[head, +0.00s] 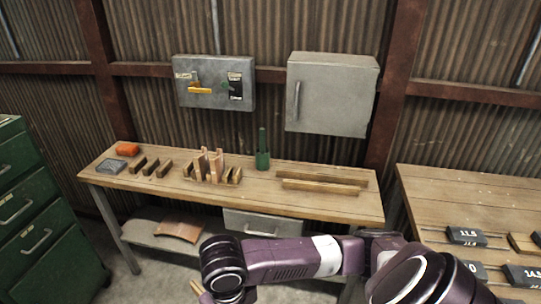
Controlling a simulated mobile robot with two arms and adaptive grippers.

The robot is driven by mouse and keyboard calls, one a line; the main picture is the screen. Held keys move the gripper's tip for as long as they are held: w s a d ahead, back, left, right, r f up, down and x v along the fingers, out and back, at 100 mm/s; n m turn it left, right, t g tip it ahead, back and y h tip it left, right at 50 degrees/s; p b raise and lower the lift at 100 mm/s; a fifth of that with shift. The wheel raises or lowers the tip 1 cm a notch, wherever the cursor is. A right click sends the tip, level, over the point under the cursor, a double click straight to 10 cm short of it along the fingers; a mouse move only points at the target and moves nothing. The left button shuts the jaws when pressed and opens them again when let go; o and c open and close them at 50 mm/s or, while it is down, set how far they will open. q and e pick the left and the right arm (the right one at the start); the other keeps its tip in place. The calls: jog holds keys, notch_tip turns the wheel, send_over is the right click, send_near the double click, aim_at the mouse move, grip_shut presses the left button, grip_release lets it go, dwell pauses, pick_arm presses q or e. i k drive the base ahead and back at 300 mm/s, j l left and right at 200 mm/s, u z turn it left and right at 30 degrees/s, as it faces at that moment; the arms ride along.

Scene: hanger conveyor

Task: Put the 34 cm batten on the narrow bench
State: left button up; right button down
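A long wooden bench (250,201) stands along the back wall; a second wooden bench (440,190) stands at the right. I cannot tell for sure which is called the narrow one. Two long wooden strips, a rear one (326,176) and a front one (320,187), lie side by side on the back bench. No length marks show on them. My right arm crosses the lower picture from the right. The tip of a light wooden piece (196,287) shows beside its wrist at the bottom edge; my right gripper is mostly cut off there. My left gripper is out of view.
Short wooden blocks (152,167), upright wooden pieces (209,164), a green bottle-like thing (262,150) and an orange object (127,149) occupy the back bench. Number-marked dark blocks (466,236) lie on the right bench. A green drawer cabinet (40,220) stands left.

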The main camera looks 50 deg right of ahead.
aim_at(319, 203)
jog(key=i+l+z, duration=0.15)
jog(key=z, duration=0.3)
jog(key=i+z, duration=0.65)
jog(key=z, duration=0.2)
jog(key=i+j+z, duration=0.15)
jog(key=z, duration=0.3)
jog(key=i+j+z, duration=0.2)
jog(key=i, duration=0.15)
jog(key=l, duration=0.1)
